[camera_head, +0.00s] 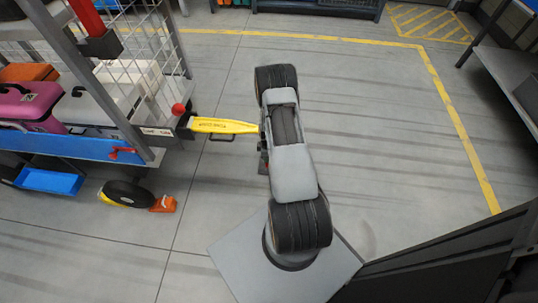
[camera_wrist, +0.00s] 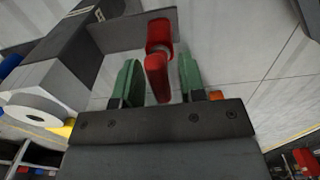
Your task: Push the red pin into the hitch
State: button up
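In the head view a red round knob (camera_head: 178,109) stands at the cart end of the yellow tow bar (camera_head: 222,126). The bar's right end is hidden behind my arm. In the wrist view my gripper (camera_wrist: 159,64) is open, its green fingers on either side of a red elongated part (camera_wrist: 157,80). A gap shows between each finger and the red part. I cannot tell whether this part is the pin itself. A dark plate (camera_wrist: 132,32) stands behind it. The hitch hole and the pin's lower end are hidden. In the head view my gripper is mostly hidden behind my arm.
A wire-sided cart (camera_head: 150,45) with cases on a blue-edged shelf (camera_head: 75,146) stands at the left. An orange chock (camera_head: 163,204) lies by its wheel (camera_head: 128,194). Open grey floor with a yellow line (camera_head: 445,95) lies beyond and right. A dark structure stands at the lower right.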

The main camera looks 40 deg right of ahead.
grip_shut()
jog(key=shift+r, duration=0.3)
jog(key=shift+r+p, duration=2)
jog(key=shift+r, duration=0.55)
jog(key=shift+r+p, duration=1.3)
jog(key=shift+r, duration=0.7)
